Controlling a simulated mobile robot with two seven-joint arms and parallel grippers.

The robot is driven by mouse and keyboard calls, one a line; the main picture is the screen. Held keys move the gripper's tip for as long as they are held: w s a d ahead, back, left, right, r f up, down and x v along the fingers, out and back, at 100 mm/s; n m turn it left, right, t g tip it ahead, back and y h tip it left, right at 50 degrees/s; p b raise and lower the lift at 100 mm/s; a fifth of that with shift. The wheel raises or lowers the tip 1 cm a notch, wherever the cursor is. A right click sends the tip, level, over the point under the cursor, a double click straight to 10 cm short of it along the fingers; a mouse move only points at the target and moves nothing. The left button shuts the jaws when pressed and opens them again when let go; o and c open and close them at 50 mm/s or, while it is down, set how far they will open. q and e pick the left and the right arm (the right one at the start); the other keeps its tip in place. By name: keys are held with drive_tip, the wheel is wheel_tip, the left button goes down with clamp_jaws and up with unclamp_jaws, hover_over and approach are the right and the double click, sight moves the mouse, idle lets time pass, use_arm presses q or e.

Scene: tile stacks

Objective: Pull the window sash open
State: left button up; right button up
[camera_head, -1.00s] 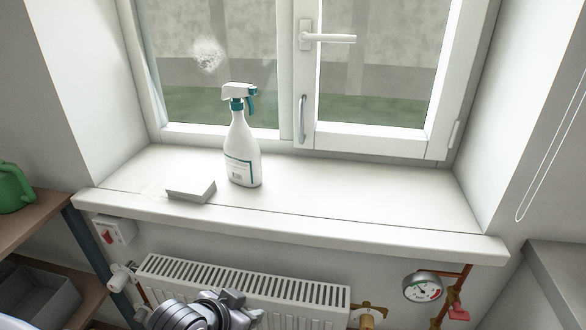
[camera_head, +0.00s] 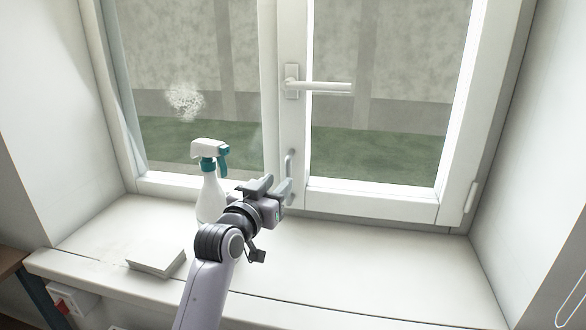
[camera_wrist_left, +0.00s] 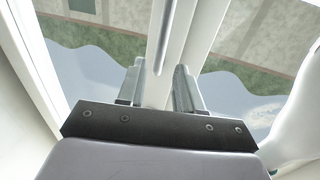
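The right window sash (camera_head: 455,150) looks closed against the frame. Its lever handle (camera_head: 320,87) points horizontally to the right. That gripper is open in front of the stile. In the left wrist view its two fingers (camera_wrist_left: 158,88) stand apart, with a pale upright bar (camera_wrist_left: 176,40) running up between and beyond them. I cannot tell whether either finger touches it. My right gripper is in neither view.
A white spray bottle (camera_head: 209,192) with a teal trigger stands on the sill (camera_head: 360,275), just left of my left gripper and partly behind my arm. A small white block (camera_head: 157,262) lies at the sill's front left. The sill's right half is clear.

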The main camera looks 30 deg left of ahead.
sight(287, 174)
use_arm(q)
drive_tip(key=shift+w+a+p, duration=0.2)
drive_tip(key=shift+w+p, duration=0.15)
drive_tip(key=shift+w, duration=2.85)
clamp_jaws()
